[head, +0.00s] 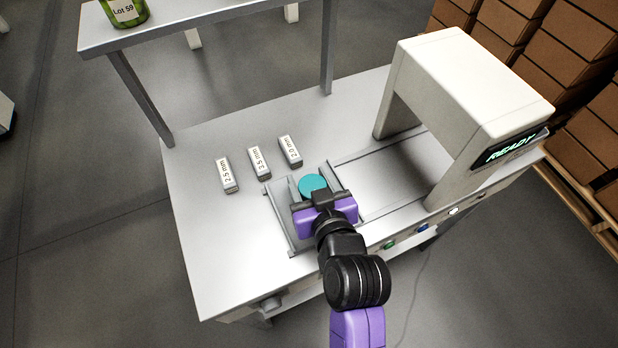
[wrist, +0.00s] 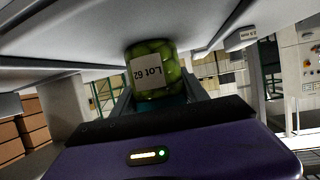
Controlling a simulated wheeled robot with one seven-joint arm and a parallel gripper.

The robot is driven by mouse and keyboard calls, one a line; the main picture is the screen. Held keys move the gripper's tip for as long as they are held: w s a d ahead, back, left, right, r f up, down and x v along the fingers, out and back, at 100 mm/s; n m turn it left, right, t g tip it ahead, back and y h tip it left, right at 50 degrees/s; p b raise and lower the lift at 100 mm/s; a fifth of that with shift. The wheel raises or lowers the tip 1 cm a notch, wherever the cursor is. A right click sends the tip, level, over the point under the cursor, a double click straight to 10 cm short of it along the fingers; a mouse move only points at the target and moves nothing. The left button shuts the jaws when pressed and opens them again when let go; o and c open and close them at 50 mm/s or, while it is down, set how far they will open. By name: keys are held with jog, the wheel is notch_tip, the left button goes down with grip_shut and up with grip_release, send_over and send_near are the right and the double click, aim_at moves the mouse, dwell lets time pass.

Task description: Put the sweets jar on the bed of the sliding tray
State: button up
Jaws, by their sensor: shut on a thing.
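The sweets jar shows its round teal lid (head: 312,186) in the head view; its body is hidden below. In the wrist view the jar (wrist: 172,68) is clear with green sweets and a white "LOT 62" label, seen upside down. My gripper (head: 318,194) is shut on the jar near its lid. The sliding tray (head: 278,217) is a grey railed frame at the left end of the track, directly under or around the jar. I cannot tell whether the jar's base touches the tray bed.
A white scanner arch (head: 462,85) with a "READY" display spans the track to the right. Several small labelled blocks (head: 259,162) lie left of and behind the tray. Another green jar (head: 124,12) marked "Lot 59" stands on the raised shelf (head: 195,14). The table's left front is clear.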

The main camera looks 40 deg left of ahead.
jog(key=shift+f, duration=0.1)
jog(key=o, duration=1.5)
jog(key=shift+c, duration=0.2)
jog(key=b+v, duration=0.1)
jog(key=v, duration=1.1)
